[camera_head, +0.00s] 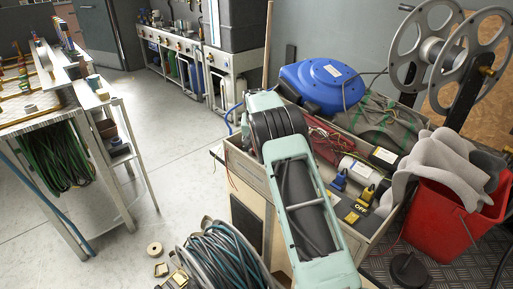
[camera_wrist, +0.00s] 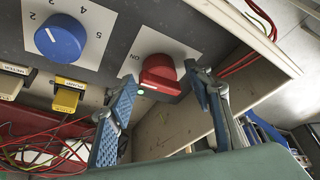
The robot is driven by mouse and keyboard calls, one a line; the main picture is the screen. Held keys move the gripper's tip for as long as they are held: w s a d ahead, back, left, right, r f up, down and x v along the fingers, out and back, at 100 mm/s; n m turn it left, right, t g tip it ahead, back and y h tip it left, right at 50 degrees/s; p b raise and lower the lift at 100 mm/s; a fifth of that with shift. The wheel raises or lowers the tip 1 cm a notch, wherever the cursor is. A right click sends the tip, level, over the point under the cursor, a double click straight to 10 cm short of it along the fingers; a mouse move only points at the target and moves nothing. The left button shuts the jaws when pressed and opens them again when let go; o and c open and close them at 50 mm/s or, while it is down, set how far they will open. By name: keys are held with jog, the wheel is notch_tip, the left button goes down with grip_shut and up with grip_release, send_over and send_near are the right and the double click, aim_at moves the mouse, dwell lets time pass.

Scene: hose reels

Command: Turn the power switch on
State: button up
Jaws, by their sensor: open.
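In the wrist view a red rotary switch (camera_wrist: 160,73) sits on a white label plate (camera_wrist: 172,41) fixed to a grey panel. The letters ON are printed beside it, toward the left. A small green spot shows at the knob's lower left edge. My gripper (camera_wrist: 163,92) is open, with one blue-padded finger on each side of the switch in the picture and a gap between them. I cannot tell whether either finger touches the knob. In the head view the switch and my gripper are not visible; my arm covers part of the cart.
A blue dial (camera_wrist: 61,35) with numbers is left of the switch. Yellow plugs (camera_wrist: 68,98) and loose red wires (camera_wrist: 45,148) lie nearby. In the head view a blue hose reel (camera_head: 322,84), an OFF-labelled block (camera_head: 359,209) and a red bucket (camera_head: 453,220) crowd the cart area.

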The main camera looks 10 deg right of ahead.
jog(key=v, duration=1.1)
jog(key=shift+r, duration=0.3)
jog(key=shift+s+r, duration=0.1)
